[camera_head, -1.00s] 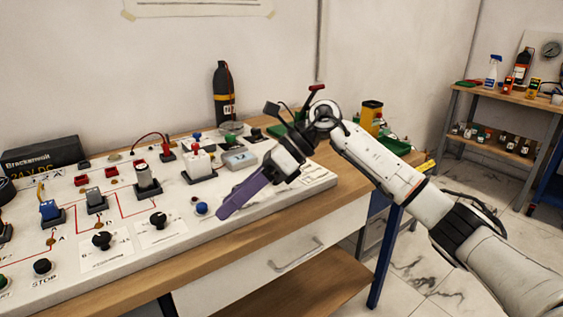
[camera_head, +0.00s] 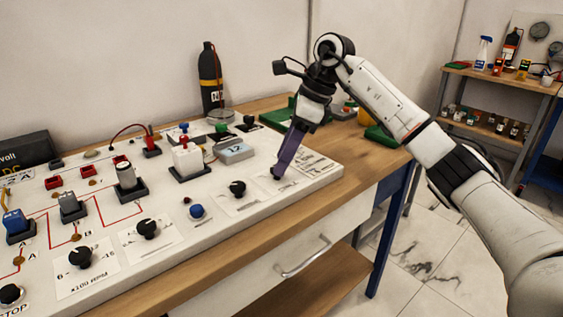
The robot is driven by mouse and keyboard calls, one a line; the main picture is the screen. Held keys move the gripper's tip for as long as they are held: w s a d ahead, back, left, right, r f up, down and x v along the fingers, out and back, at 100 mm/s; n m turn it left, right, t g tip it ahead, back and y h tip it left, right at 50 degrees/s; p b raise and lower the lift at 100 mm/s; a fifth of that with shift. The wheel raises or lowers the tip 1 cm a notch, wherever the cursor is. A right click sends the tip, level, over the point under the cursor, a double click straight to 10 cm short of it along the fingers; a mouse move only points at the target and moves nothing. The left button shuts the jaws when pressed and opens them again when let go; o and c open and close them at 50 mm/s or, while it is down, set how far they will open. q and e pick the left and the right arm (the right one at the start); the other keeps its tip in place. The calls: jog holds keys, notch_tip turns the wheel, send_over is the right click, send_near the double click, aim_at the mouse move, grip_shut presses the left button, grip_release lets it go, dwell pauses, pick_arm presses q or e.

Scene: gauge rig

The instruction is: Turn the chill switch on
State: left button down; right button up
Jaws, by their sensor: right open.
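A white panel (camera_head: 215,222) on the wooden bench carries several switches and knobs. None has a label that I can read as chill. Black rotary knobs stand on white plates: one at the front (camera_head: 147,229) and one farther right (camera_head: 237,188). My right gripper (camera_head: 277,175) points down over a labelled plate (camera_head: 292,186) near the panel's right end. Its purple fingers cover whatever sits under the tips, and I cannot tell whether they touch it. The jaws are open, though from this side the fingers overlap. My left gripper is not in view.
A black bottle (camera_head: 211,80) stands behind. Green objects (camera_head: 285,113) lie at the back right.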

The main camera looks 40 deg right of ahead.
jog(key=shift+w+a+f, duration=0.2)
jog(key=shift+a+f, duration=0.05)
jog(key=shift+f, duration=0.4)
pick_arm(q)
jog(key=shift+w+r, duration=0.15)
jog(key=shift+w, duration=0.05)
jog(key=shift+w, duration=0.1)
pick_arm(e)
jog(key=c, duration=1.1)
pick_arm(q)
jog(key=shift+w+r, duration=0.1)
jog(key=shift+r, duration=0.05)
pick_arm(e)
jog(key=shift+o, duration=0.2)
